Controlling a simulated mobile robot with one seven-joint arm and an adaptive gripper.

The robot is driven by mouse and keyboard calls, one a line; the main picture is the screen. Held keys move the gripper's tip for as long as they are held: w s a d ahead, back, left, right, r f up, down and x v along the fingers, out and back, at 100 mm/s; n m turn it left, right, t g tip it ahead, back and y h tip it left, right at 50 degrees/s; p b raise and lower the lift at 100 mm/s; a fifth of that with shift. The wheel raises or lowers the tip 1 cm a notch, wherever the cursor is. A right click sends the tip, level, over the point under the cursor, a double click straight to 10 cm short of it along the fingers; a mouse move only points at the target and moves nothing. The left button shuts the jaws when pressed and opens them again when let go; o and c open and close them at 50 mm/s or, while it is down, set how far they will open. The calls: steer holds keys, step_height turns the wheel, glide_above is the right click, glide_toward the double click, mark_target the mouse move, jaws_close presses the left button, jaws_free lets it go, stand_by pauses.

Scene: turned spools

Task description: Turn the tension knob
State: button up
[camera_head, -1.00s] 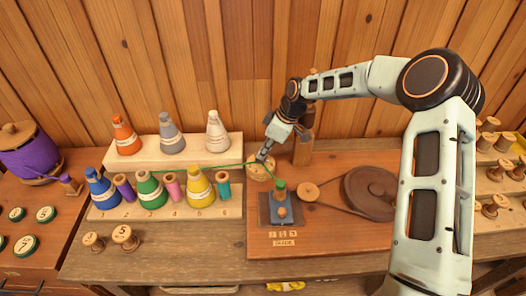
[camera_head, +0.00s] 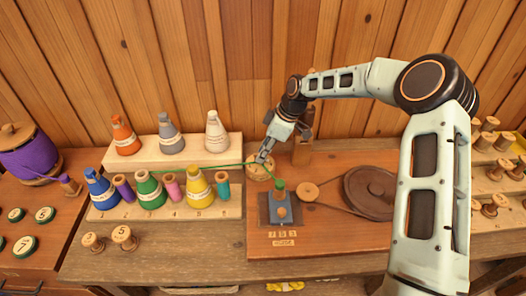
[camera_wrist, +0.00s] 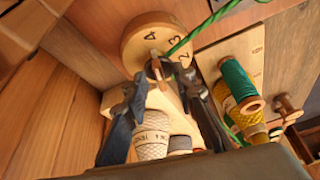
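The tension knob (camera_head: 257,174) is a round, pale wooden dial on the base at the back, left of a wooden post. In the wrist view its numbered face (camera_wrist: 143,38) shows 4, 3 and 2, with a small pale peg near its lower middle. My gripper (camera_head: 263,157) is right at the knob, pointing down. In the wrist view my gripper (camera_wrist: 163,78) has its dark fingers apart, with the tips close to the knob's peg. I cannot tell if they touch it. A green thread (camera_head: 232,164) passes beside the knob.
A blue-grey block (camera_head: 281,209) with a green-topped peg stands in front of the knob. A belt joins a small pulley (camera_head: 308,191) to a dark wheel (camera_head: 370,190). Cones and spools fill the stepped rack (camera_head: 190,155) at left. A wooden post (camera_head: 303,150) stands close right.

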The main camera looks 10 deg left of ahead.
steer(key=shift+r, duration=0.15)
steer(key=v, duration=1.1)
steer(key=shift+d+r, duration=0.25)
steer(key=shift+r, duration=0.1)
